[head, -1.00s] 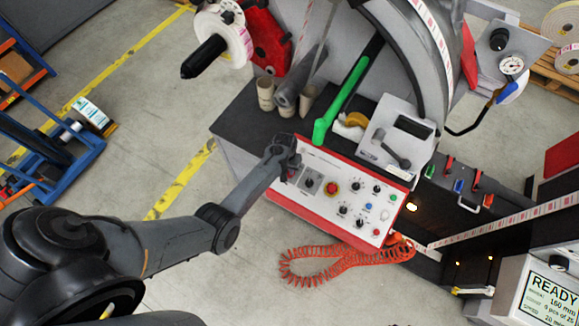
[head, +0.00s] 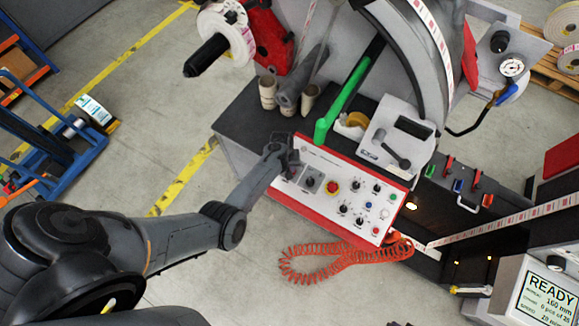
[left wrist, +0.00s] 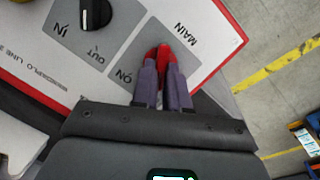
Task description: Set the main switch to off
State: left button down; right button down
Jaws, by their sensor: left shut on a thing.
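The main switch has a red knob (left wrist: 164,56) on a grey plate marked MAIN and ON, in the left wrist view. My left gripper (left wrist: 162,82) is shut on this knob, with one finger on each side. The knob's far end shows past the fingertips. The ON mark is to the left of the knob; no OFF mark can be read, and part of the plate is hidden by the gripper. In the head view my left gripper (head: 290,163) is at the upper left corner of the white control panel (head: 322,170) and mostly covers the switch. My right gripper is not in view.
Beside the switch is a black IN/OUT knob (left wrist: 96,14). A red emergency button (head: 332,187) and several small knobs are farther along the panel. A green lever (head: 345,100) rises behind it. A coiled orange hose (head: 320,262) hangs in front.

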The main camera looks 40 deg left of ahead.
pick_arm(q)
jog(key=c, duration=1.1)
grip_release()
jog(key=shift+c, duration=0.2)
jog(key=shift+r, duration=0.1)
notch_tip(320, 180, up, 10)
jog(key=a+p, duration=0.1)
jog(key=shift+s+r, duration=0.25)
jog(key=shift+s, duration=0.2)
jog(key=shift+a, duration=0.1)
